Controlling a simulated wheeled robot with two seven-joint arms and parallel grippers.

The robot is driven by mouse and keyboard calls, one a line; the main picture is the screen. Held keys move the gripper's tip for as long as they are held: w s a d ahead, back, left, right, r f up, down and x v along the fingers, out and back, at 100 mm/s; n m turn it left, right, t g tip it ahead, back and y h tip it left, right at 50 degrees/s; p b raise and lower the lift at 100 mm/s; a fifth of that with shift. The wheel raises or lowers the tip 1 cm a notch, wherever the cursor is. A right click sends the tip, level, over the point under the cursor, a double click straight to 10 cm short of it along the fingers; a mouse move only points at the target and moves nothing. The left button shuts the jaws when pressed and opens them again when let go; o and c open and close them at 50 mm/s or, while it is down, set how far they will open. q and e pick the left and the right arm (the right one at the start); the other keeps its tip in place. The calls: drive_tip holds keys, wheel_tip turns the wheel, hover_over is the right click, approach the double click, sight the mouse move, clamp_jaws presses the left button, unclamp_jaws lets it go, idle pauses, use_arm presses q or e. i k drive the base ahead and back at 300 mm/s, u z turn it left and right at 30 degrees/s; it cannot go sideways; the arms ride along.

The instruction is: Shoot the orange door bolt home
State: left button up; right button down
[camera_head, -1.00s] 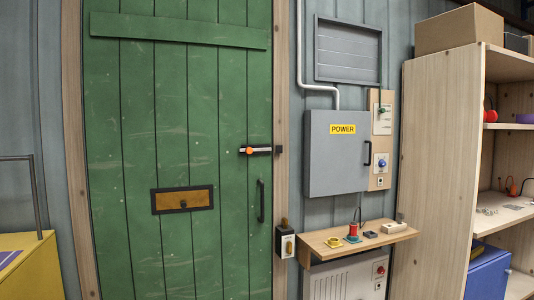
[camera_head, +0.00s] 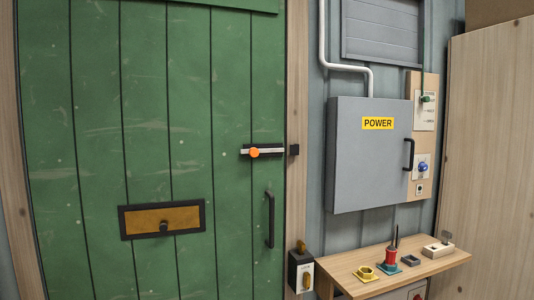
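The orange door bolt knob (camera_head: 254,153) sits near the left end of a pale horizontal bolt bar (camera_head: 268,151) on the green door (camera_head: 150,100). A black keeper (camera_head: 294,150) is on the door frame at the bar's right end. I cannot tell at this size whether the bar's tip is inside the keeper. Neither of my grippers shows in the head view.
A grey POWER cabinet (camera_head: 370,160) with a black handle stands out from the wall right of the door. Below it a wooden shelf (camera_head: 440,264) juts out, holding several small items.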

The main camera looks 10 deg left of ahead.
sight(253, 152)
drive_tip(key=u, duration=0.55)
drive_tip(key=i, duration=0.95)
drive_tip(key=u, duration=0.75)
